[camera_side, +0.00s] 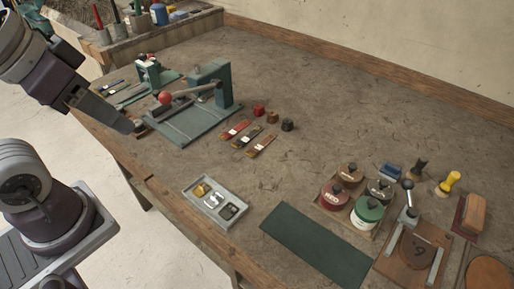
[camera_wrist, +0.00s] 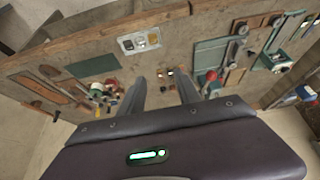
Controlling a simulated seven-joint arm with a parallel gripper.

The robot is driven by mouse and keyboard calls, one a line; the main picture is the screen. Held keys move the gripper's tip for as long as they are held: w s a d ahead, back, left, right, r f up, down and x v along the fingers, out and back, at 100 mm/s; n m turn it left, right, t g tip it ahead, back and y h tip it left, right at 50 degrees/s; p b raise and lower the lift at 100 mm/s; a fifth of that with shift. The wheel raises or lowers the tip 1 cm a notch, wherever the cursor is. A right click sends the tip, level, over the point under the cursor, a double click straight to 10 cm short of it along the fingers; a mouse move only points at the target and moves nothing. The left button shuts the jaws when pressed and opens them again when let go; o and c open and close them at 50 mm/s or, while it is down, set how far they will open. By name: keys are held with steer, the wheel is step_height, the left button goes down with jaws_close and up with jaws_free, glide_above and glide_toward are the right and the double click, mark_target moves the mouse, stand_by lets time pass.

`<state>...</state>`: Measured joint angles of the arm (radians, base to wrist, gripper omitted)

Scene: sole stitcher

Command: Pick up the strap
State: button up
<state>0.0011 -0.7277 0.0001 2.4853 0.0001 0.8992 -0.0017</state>
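Three short straps lie side by side on the workbench in the side view: a red strap (camera_side: 236,130), a dark strap (camera_side: 248,136) and a brown strap (camera_side: 262,146). Each has a light patch or metal piece on it. My gripper (camera_side: 134,127) is at the left in the side view, near the bench's left edge and well apart from the straps. In the wrist view my gripper (camera_wrist: 160,84) has its two fingers spread with nothing held between them. Small strap-like pieces show far beyond the fingertips there, too small to tell apart.
A green press (camera_side: 210,85) with a red-ball lever stands between my gripper and the straps. Red, brown and black small blocks (camera_side: 272,117) sit behind the straps. A grey tray (camera_side: 190,188) of buckles, a green mat (camera_side: 300,240) and several lidded jars (camera_side: 368,210) lie nearer. The bench's back is clear.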

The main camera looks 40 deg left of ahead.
steer(key=w+g, duration=0.1)
steer(key=w, duration=0.6)
steer(key=g, duration=0.4)
glide_above(253, 149)
steer(key=s, duration=0.2)
step_height(253, 149, down, 16)
steer(key=shift+g, duration=0.3)
steer(key=f, duration=0.3)
steer(key=w+f, duration=0.1)
steer(key=f, duration=0.3)
steer(key=w+f, duration=0.1)
steer(key=f, duration=0.2)
steer(key=shift+f, duration=0.45)
jaws_close()
